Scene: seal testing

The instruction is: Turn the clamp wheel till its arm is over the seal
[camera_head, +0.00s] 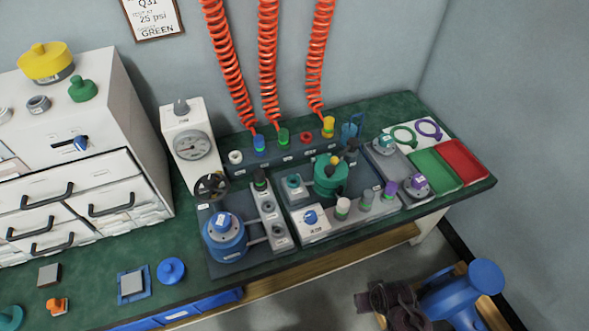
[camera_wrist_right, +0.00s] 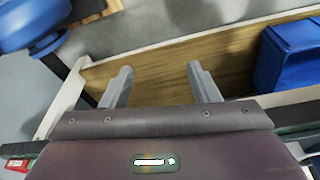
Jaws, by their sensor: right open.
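A dark spoked handwheel (camera_head: 212,186), which looks like the clamp wheel, stands at the back left of a grey fixture on the bench. A round blue part (camera_head: 224,241) with a white-labelled top sits in front of it. The clamp arm is too small to make out, and I cannot tell whether it lies over the blue part. I cannot pick out the seal for certain. My right gripper (camera_wrist_right: 162,82) is open in the wrist view, with nothing between its fingers; it is well away from the wheel. My left gripper is not in view.
A white gauge box (camera_head: 189,147) stands close behind the wheel. Orange coiled hoses (camera_head: 268,70) hang at the back. A grey tray (camera_head: 370,200) of fittings is to the right.

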